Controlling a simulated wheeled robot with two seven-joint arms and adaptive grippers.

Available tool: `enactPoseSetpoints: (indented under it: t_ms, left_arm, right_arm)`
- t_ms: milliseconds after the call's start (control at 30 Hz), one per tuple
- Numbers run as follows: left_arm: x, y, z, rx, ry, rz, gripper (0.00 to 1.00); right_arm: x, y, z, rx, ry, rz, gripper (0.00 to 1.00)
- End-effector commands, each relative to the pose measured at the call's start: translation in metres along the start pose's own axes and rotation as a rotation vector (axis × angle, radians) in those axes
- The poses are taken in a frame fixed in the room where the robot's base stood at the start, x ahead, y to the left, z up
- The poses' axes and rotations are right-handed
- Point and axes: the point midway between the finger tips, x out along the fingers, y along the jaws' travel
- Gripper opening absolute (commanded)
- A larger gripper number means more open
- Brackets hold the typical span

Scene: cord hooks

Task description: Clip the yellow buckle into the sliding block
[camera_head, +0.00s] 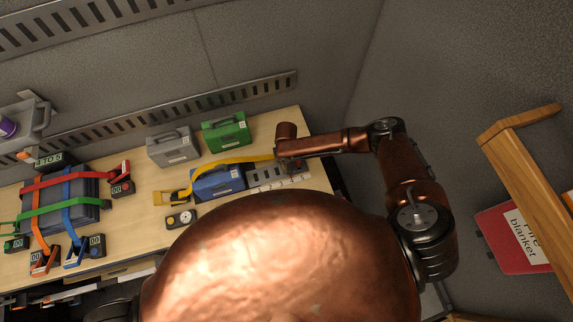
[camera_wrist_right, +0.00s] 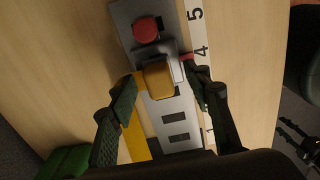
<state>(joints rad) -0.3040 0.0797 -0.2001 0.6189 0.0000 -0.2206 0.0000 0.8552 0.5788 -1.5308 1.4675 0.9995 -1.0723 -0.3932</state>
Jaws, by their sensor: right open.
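The yellow buckle (camera_wrist_right: 158,78) sits between the spread fingers of my right gripper (camera_wrist_right: 160,74), at the lower edge of the sliding block (camera_wrist_right: 150,48), a silver block with a red knob on top. Buckle and block appear to meet; whether the buckle is latched I cannot tell. The buckle's yellow strap (camera_wrist_right: 134,138) trails down beside the left finger. In the head view the strap (camera_head: 225,164) runs over the blue case to my right gripper (camera_head: 288,164), which hides the buckle and block. My left gripper is not in view.
The slotted grey rail (camera_wrist_right: 176,125) lies beside a white number strip (camera_wrist_right: 200,45). A blue case (camera_head: 218,184), a green case (camera_head: 225,132) and a grey case (camera_head: 173,147) stand nearby. A strapped dark case (camera_head: 88,190) stands at the left. My copper body hides the table's front.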

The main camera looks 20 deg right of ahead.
Motion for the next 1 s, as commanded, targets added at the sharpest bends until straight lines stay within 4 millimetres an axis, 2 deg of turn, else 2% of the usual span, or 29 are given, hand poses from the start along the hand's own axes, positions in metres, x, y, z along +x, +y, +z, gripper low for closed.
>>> enactPoseSetpoints:
  t_ms: [367,1000]
  left_arm:
    - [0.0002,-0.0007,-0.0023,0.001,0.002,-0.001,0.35]
    - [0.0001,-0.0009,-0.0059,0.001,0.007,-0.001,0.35]
  right_arm:
    - [0.0026,0.0003,0.0001,0.000,0.001,0.001,0.45]
    - [0.0022,0.0005,0.0002,0.001,0.001,0.001,0.01]
